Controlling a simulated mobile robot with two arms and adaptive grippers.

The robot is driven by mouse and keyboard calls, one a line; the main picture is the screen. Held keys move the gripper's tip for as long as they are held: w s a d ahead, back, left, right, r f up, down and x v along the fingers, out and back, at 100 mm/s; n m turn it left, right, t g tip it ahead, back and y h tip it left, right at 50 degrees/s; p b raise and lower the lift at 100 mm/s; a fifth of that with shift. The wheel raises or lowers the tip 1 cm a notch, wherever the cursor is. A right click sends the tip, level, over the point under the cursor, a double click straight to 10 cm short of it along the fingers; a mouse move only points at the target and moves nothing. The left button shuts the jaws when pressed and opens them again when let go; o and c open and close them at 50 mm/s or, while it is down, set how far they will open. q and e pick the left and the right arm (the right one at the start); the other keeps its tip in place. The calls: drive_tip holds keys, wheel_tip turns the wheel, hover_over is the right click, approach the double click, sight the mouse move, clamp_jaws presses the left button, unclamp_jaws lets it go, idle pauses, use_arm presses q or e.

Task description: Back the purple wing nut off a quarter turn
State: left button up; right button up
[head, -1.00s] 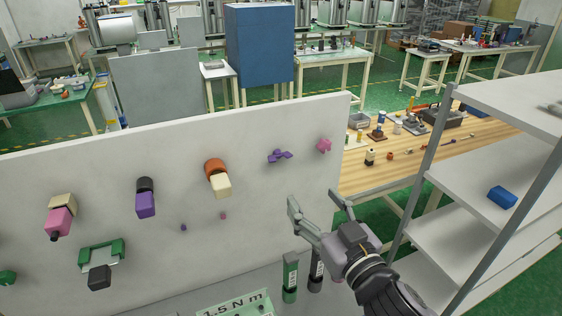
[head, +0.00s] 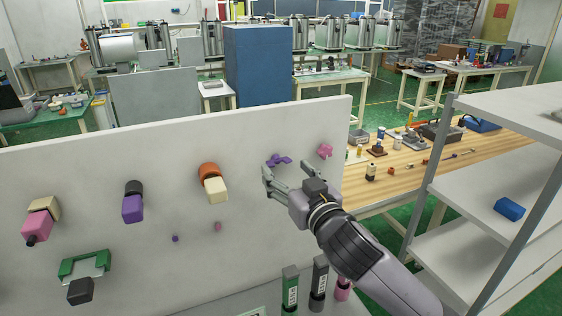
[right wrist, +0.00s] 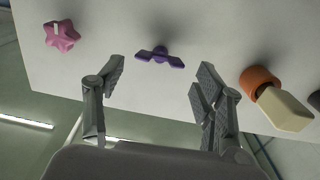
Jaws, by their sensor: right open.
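The purple wing nut (head: 279,161) sits on the upright white panel (head: 90,165), with its two wings spread roughly sideways. In the right wrist view the purple wing nut (right wrist: 160,56) shows beyond the fingertips, between the two jaws. My right gripper (head: 274,176) is open and empty, just in front of and slightly below the wing nut. Its spread fingers also show in the right wrist view (right wrist: 158,82). They look apart from the nut. My left gripper is not in view.
A pink star knob (head: 325,151) sits to the right of the wing nut. An orange and cream fitting (head: 213,184) is to the left. A grey shelf rack (head: 480,190) stands at the right. Upright green and black tubes (head: 290,288) stand below the arm.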

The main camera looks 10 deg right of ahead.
sight(281, 164)
drive_tip(key=shift+w+a+p, duration=0.2)
drive_tip(key=shift+w, duration=0.8)
drive_tip(key=shift+w+a+p, duration=0.2)
drive_tip(key=shift+w, duration=0.75)
drive_tip(key=c, duration=1.2)
drive_tip(key=shift+o, duration=0.2)
